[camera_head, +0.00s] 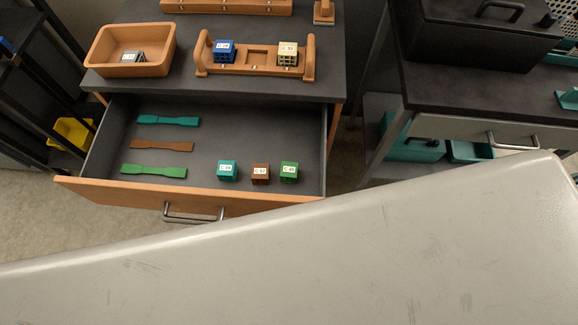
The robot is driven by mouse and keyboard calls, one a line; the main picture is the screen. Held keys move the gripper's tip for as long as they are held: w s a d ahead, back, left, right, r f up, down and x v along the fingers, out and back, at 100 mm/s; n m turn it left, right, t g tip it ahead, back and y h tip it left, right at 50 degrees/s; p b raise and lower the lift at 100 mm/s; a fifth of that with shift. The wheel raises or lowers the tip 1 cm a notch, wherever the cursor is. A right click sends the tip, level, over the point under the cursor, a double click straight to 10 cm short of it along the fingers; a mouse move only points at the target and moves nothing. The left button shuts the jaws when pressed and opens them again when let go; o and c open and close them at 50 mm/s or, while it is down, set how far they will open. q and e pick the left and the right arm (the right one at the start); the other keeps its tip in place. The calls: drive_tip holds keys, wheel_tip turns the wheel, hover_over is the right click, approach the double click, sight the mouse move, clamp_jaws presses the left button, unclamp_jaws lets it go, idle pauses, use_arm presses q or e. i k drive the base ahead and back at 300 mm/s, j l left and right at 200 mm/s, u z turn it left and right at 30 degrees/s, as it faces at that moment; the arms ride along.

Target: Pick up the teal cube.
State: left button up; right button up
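The teal cube (228,171) has a white label on top. It sits in the open drawer (205,150), near the drawer's front, to the left of a brown cube (260,174) and a green cube (289,172). It stands apart from the brown cube, with a small gap. Neither of my grippers shows in the head view.
Teal, brown and green flat strips (158,146) lie at the drawer's left. Above it, the tabletop holds an orange tray (150,42) and a rack (252,70) with blue and cream cubes. A large pale grey surface (330,250) fills the foreground.

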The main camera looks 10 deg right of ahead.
sight(226, 170)
drive_tip(key=k+l, duration=0.25)
drive_tip(key=k, duration=0.2)
drive_tip(key=k+l+u, duration=0.1)
drive_tip(key=k+l, duration=0.2)
drive_tip(key=k, duration=0.1)
